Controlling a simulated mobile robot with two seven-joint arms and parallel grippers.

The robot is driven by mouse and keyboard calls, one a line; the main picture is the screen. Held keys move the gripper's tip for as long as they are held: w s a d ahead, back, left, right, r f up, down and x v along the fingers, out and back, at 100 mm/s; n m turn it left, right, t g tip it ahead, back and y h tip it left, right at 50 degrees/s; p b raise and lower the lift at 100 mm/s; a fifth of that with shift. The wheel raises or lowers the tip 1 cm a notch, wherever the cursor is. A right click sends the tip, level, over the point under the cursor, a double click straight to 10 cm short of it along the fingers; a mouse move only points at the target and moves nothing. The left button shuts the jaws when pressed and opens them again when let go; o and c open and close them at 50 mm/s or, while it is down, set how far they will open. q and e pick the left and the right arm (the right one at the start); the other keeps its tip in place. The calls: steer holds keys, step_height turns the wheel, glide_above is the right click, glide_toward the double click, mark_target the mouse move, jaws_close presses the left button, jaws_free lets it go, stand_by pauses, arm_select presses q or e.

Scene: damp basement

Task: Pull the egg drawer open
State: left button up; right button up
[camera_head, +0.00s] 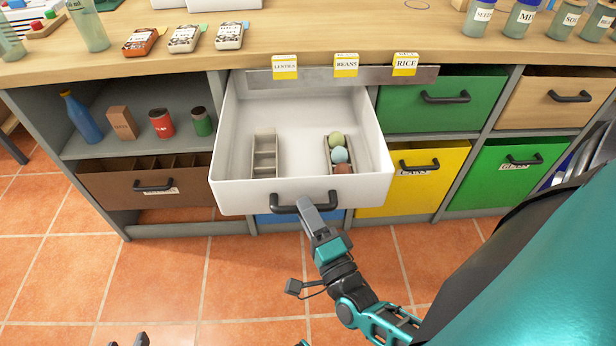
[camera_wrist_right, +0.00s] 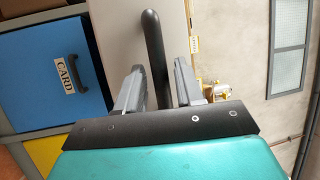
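The egg drawer (camera_head: 232,190) is a white drawer in the counter's front and stands far pulled out. A narrow holder on its right side holds a green egg (camera_head: 337,140), a blue egg (camera_head: 340,155) and a brown egg (camera_head: 343,168). An empty holder (camera_head: 264,160) lies on its left side. My right gripper (camera_head: 306,204) is at the dark drawer handle (camera_head: 284,210). In the right wrist view its fingers stand on both sides of the handle (camera_wrist_right: 154,50), with narrow gaps showing. Only two dark tips of my left gripper (camera_head: 128,342) show, apart, at the bottom edge.
A brown divided drawer (camera_head: 110,190) stands partly out at left. Green (camera_head: 440,115) and yellow (camera_head: 400,195) drawers are at right; a blue drawer (camera_wrist_right: 65,70) is below. Label blocks (camera_head: 346,65) line the counter edge. The tiled floor (camera_head: 150,280) in front is clear.

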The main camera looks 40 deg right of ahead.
steer(key=shift+o, duration=0.4)
steer(key=v, duration=1.3)
